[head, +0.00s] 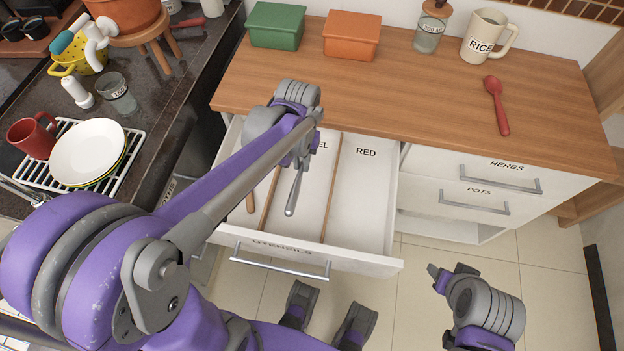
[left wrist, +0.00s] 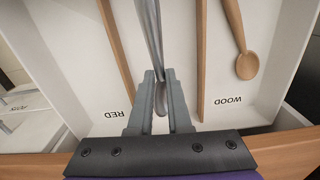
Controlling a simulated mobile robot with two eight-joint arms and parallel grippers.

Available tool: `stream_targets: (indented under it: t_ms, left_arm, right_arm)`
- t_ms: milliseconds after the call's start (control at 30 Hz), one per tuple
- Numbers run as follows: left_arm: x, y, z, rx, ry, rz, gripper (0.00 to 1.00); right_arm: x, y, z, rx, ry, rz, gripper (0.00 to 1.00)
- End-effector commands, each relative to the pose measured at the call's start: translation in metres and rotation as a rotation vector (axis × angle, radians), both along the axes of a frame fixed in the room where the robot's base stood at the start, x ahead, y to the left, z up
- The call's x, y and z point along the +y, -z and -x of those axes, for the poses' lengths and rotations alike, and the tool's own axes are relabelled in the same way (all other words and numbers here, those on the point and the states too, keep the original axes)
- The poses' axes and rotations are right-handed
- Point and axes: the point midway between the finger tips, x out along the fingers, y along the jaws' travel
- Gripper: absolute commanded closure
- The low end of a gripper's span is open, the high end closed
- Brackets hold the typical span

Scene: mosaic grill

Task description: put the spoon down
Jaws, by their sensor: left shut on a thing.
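My left gripper (head: 300,160) is above the open drawer (head: 388,205), over its middle compartment, whose label is partly covered by my arm. In the left wrist view, my left gripper (left wrist: 161,105) is shut on a grey metal spoon (left wrist: 150,30). The spoon also shows in the head view (head: 293,194), hanging from the gripper and pointing toward the drawer front. I cannot tell whether it touches the drawer floor. A wooden spoon (left wrist: 246,62) lies in the WOOD compartment. The RED compartment (head: 362,195) looks empty. My right gripper (head: 449,273) is low at the right, away from the drawer; its jaw state is unclear.
Thin wooden dividers (left wrist: 201,60) separate the compartments. A red spoon (head: 497,105) lies on the wooden counter (head: 400,100), with a RICE mug (head: 485,38), a jar (head: 430,30), a green box (head: 276,26) and an orange box (head: 351,35) behind. A dish rack (head: 40,172) stands left.

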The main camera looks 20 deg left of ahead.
Motion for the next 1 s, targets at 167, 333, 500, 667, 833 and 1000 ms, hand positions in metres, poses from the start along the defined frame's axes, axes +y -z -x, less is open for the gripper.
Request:
stream_targets:
  t_ms: [167,333,500,667,833,1000]
  left_arm:
    - [0.001,0.029,0.002,0.0,0.004,0.0,1.0]
    - [0.001,0.057,0.002,0.0,0.004,0.0,1.0]
    - [0.001,0.073,0.002,0.0,0.003,0.0,1.0]
    - [0.001,0.095,0.002,0.0,0.003,0.0,1.0]
    - [0.001,0.1,0.002,0.0,0.003,0.0,1.0]
    - [0.001,0.1,0.002,0.0,0.003,0.0,1.0]
  right_arm:
    - [0.0,0.007,0.001,0.002,0.0,0.0,0.46]
    - [0.0,0.011,0.001,0.004,0.0,0.0,0.46]
    - [0.0,0.014,0.002,0.004,0.0,0.0,0.46]
    - [0.0,0.019,0.002,0.006,0.0,0.0,0.46]
    - [0.0,0.019,0.002,0.006,0.0,0.0,0.46]
    - [0.0,0.019,0.002,0.006,0.0,0.0,0.46]
